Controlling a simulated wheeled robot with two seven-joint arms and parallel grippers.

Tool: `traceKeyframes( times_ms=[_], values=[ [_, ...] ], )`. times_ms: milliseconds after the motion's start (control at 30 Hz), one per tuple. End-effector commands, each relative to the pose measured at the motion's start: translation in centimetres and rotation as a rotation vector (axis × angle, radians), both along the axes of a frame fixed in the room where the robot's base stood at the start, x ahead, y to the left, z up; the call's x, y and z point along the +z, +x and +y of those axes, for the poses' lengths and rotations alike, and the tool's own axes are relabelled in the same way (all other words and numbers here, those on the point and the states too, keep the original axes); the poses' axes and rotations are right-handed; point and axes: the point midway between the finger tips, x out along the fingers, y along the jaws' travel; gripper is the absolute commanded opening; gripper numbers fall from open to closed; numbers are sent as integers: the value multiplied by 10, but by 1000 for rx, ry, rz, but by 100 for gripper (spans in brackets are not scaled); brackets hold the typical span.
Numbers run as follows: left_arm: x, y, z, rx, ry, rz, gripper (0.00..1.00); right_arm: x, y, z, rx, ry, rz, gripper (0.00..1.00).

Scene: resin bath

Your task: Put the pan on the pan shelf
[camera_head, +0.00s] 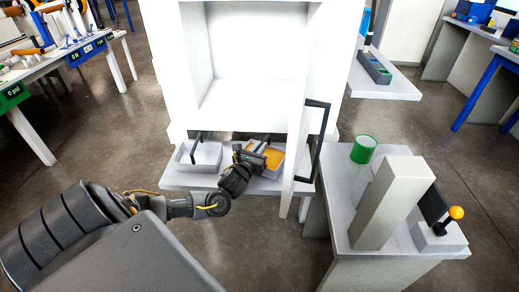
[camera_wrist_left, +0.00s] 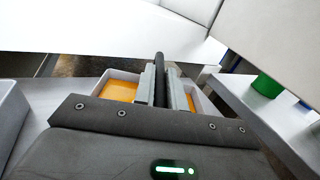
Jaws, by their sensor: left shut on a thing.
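A light grey pan with orange content (camera_head: 272,158) is at the front of the white cabinet, over or on a low grey ledge (camera_head: 205,183); I cannot tell if it touches. My left gripper (camera_head: 250,155) is shut on the pan's black handle. In the left wrist view the pan (camera_wrist_left: 118,91) shows on both sides of my left gripper (camera_wrist_left: 162,88), with the dark handle between its fingers. A second grey pan (camera_head: 205,165), which looks empty, sits on the ledge to the left. Which surface is the pan shelf is not marked. My right gripper is out of view.
The white cabinet (camera_head: 190,60) is open, with an empty bright interior. Its door with a black handle (camera_head: 318,150) stands open just right of the held pan. A side table holds a green cylinder (camera_head: 364,149), a grey block (camera_head: 388,203) and an orange-knobbed lever (camera_head: 456,213).

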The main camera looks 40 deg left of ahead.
Motion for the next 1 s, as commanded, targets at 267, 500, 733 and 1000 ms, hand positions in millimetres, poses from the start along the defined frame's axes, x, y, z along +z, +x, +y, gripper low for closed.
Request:
traceKeyframes(
  times_ms=[267, 500, 733, 1000],
  values=[
    [-4, 0, 0, 0, 1, 0, 19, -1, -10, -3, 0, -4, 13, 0],
    [-4, 0, 0, 0, 1, 0, 34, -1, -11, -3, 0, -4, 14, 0],
    [-4, -4, -1, 0, 0, 0, 34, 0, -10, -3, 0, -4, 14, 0],
    [-5, -50, -13, -2, -2, 3, 34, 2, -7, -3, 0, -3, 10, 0]
  ],
)
